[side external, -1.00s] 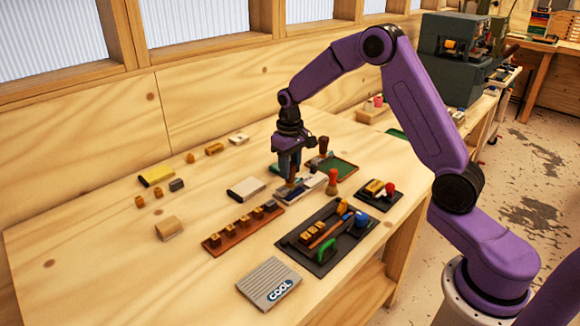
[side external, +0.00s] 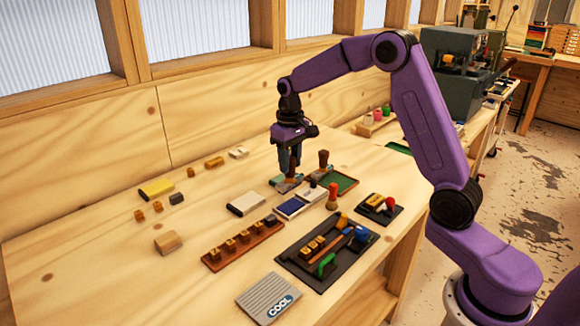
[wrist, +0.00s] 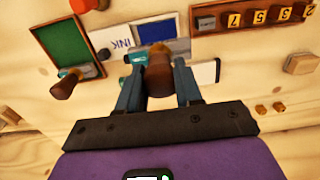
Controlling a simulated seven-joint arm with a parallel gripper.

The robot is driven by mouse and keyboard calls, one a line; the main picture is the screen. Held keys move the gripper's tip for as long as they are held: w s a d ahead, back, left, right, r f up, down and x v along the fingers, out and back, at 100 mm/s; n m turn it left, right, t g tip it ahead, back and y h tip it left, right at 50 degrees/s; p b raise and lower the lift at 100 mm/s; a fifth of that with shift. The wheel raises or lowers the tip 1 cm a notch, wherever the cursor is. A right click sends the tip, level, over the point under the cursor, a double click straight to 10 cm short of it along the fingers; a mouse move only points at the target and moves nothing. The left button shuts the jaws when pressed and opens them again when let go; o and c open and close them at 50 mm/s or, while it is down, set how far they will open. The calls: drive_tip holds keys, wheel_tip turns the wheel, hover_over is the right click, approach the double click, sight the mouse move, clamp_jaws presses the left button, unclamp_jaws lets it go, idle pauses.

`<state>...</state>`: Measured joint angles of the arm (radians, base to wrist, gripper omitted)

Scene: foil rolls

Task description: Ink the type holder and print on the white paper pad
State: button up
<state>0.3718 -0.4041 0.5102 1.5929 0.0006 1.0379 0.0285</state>
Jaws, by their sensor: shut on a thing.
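My gripper (side external: 290,174) is shut on the upright brown handle of the type holder (wrist: 158,74). The holder's greyish base shows beyond the handle in the wrist view, partly hidden, and sits just behind the ink pad in the side view. I cannot tell whether the base touches anything below. The open ink pad has a blue face (side external: 288,206) and a white lid marked INK (wrist: 116,36). The white paper pad (side external: 246,203) lies flat left of the ink pad. It also shows in the wrist view (wrist: 208,72), partly behind a finger.
A green board (side external: 342,181) with a brown-handled tool (side external: 323,160) is right of the gripper. A brown rack of number blocks (side external: 243,244), a dark tool tray (side external: 290,258) and a grey COOL block (side external: 268,298) lie in front.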

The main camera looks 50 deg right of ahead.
drive_tip(key=shift+r, duration=0.25)
drive_tip(key=shift+w+a, duration=0.1)
drive_tip(key=shift+w, duration=0.1)
drive_tip(key=w+a, duration=0.8)
drive_tip(key=w, duration=0.3)
drive_tip(key=shift+s+d+f, duration=0.1)
drive_tip(key=shift+s+f, duration=0.05)
drive_tip(key=shift+f, duration=1.3)
drive_tip(key=shift+s+d+f, duration=0.1)
drive_tip(key=shift+f, duration=1.3)
drive_tip(key=shift+f, duration=0.55)
drive_tip(key=shift+r, duration=0.1)
wheel_tip(320, 180, up, 7)
idle(0.5)
